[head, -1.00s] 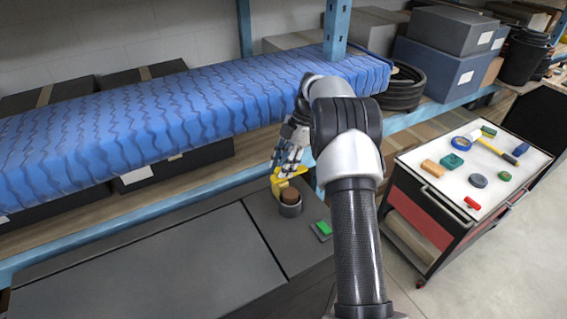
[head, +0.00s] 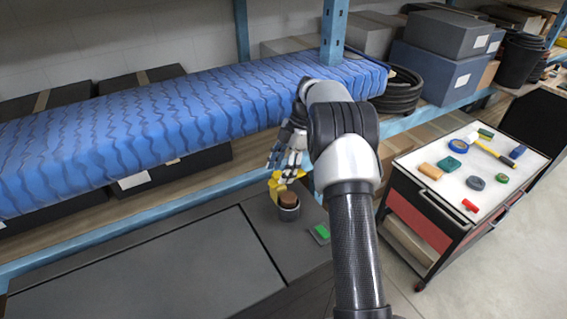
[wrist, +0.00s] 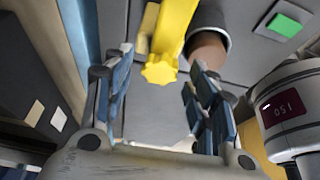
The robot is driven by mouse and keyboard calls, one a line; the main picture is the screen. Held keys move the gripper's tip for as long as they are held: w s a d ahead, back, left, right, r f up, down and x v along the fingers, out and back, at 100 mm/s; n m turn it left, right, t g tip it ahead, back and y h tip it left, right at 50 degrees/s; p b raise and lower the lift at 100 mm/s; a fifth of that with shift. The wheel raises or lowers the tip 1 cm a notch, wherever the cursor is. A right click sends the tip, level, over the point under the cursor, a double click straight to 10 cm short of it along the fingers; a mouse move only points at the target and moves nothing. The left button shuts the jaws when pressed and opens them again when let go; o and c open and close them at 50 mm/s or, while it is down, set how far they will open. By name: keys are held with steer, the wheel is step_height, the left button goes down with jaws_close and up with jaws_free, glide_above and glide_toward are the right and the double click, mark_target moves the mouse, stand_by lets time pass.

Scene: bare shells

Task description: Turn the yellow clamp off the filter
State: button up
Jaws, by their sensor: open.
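The yellow clamp (head: 276,186) sits at the filter (head: 289,212), a short grey cylinder with a brown top on the dark bench. In the wrist view the clamp (wrist: 172,38) reaches down from the top edge, its knobbed end between and just beyond my fingertips. The brown filter top (wrist: 207,48) shows to its right. My gripper (wrist: 160,72) is open, with one finger on each side of the clamp's line and a visible gap to both. In the head view my gripper (head: 287,160) is just above and behind the clamp; whether it touches is hidden there.
A blue-covered shelf load (head: 150,125) and a blue upright (head: 334,30) stand behind my arm. A cart (head: 405,160) with several small items is at the right. The bench's left part is clear.

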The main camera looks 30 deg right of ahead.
steer(key=v, duration=1.1)
steer(key=shift+d+r, duration=0.15)
steer(key=shift+r, duration=0.25)
steer(key=s+a+r+m+t+h+b, duration=0.2)
steer(key=s+a+r+m+h, duration=0.1)
steer(key=s+a+r+m, duration=0.9)
steer(key=s+a+f+m+t+b, duration=0.1)
steer(key=s+a+f+m, duration=0.2)
steer(key=s, duration=0.8)
steer(key=s+a+f+m+t+h+b, duration=0.1)
steer(key=s+a+f+m, duration=0.2)
steer(key=s+a+f, duration=0.4)
steer(key=s, duration=0.5)
steer(key=shift+s+f+m+t+h, duration=0.2)
steer(key=shift+m+t+h, duration=0.1)
steer(key=shift+t, duration=0.1)
